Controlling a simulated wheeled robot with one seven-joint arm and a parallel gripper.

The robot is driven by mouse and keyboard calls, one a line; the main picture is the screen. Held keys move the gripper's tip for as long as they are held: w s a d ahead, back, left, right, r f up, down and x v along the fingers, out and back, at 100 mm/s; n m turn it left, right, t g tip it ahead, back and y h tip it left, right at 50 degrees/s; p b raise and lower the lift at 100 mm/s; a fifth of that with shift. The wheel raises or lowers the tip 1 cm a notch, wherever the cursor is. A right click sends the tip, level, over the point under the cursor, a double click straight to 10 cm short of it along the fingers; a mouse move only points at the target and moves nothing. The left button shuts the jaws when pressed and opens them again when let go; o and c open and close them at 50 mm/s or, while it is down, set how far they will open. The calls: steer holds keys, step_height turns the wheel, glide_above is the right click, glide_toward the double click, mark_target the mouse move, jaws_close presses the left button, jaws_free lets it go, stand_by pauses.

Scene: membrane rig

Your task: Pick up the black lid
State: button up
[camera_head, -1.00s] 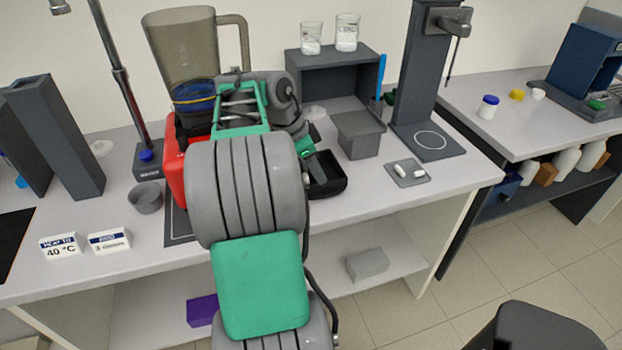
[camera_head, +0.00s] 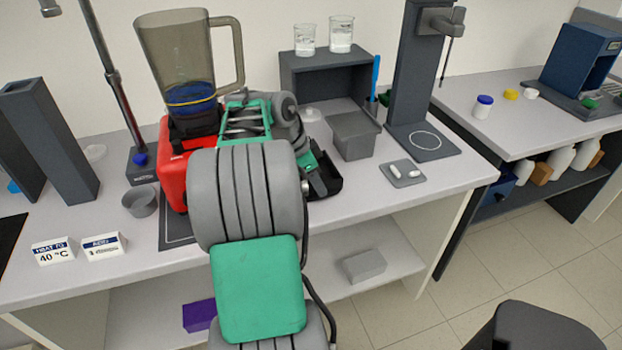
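A black, shallow, tray-like piece (camera_head: 331,170) lies on the bench just right of my arm; it may be the black lid, but its shape is partly covered. My gripper (camera_head: 318,186) points down at its left side, overlapping it in the picture. My wrist hides most of the gripper, so I cannot tell whether the fingers are open, shut or touching the piece.
A red blender base (camera_head: 172,170) with a clear brown jug (camera_head: 178,60) stands left of my arm. A grey bin (camera_head: 354,136) stands close on the right, before a dark shelf (camera_head: 325,72) carrying two beakers. A small tray (camera_head: 402,173) lies further right.

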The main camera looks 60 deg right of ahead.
steer(key=shift+c, duration=0.4)
jaws_close()
stand_by(1.0)
